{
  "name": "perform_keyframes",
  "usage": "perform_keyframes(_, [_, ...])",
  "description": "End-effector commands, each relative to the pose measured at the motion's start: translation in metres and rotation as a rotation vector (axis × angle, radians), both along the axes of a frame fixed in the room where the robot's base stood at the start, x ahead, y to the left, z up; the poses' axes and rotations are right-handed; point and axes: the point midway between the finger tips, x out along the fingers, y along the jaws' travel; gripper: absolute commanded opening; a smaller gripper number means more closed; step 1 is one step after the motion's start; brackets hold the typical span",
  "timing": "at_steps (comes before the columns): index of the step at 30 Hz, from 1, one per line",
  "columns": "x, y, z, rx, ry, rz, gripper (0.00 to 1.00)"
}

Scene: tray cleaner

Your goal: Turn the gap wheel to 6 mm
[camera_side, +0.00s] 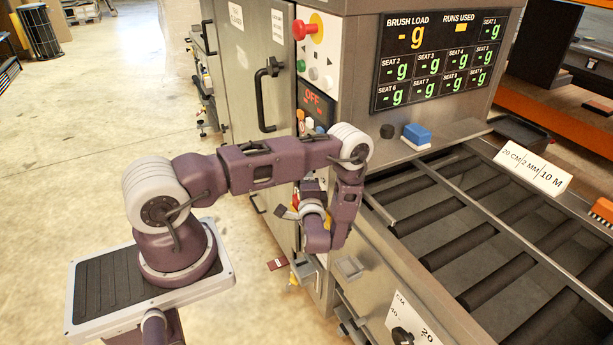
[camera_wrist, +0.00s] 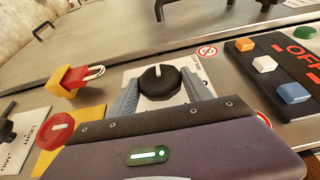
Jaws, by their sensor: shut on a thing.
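In the wrist view, a round black wheel (camera_wrist: 160,82) with a white pointer mark sits on a pale label plate (camera_wrist: 193,72). The plate's print is mostly hidden or too small to read, so the wheel's setting cannot be told. The pointer mark points nearly straight up in that view. The two grey fingers of my gripper (camera_wrist: 160,76) stand on either side of the wheel and are shut on it. In the side view my arm hides the wheel and the fingertips.
In the wrist view, a red knob (camera_wrist: 55,130) and a red-and-yellow padlock (camera_wrist: 75,80) lie left of the wheel. A lit OFF panel with orange (camera_wrist: 293,92), white (camera_wrist: 264,64) and blue (camera_wrist: 303,34) buttons lies right. The roller bed (camera_side: 455,210) is right of my arm.

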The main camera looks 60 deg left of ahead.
Motion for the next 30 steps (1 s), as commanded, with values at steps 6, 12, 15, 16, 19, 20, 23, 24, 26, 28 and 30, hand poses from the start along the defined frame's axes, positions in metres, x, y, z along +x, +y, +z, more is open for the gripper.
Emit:
perform_keyframes(6, [-0.001, 0.001, 0.001, 0.008, 0.001, 0.004, 0.17])
perform_keyframes(12, [-0.001, 0.002, 0.001, 0.008, 0.001, 0.005, 0.64])
perform_keyframes(15, [-0.001, 0.001, 0.001, 0.007, 0.000, 0.004, 0.78])
perform_keyframes(16, [-0.001, 0.001, 0.001, 0.007, 0.000, 0.004, 0.78])
perform_keyframes(19, [-0.001, 0.001, 0.001, 0.006, 0.001, 0.003, 0.78])
perform_keyframes(20, [-0.001, 0.001, 0.001, 0.005, 0.001, 0.003, 0.78])
perform_keyframes(23, [-0.001, 0.000, 0.000, 0.004, 0.000, 0.002, 0.78])
perform_keyframes(24, [-0.001, -0.002, 0.000, 0.004, 0.001, 0.001, 0.78])
perform_keyframes(26, [-0.004, -0.010, -0.001, 0.003, 0.001, -0.001, 0.78])
perform_keyframes(28, [-0.010, -0.024, -0.001, 0.003, 0.004, -0.002, 0.78])
perform_keyframes(30, [-0.016, -0.038, -0.001, 0.004, 0.003, -0.002, 0.78])
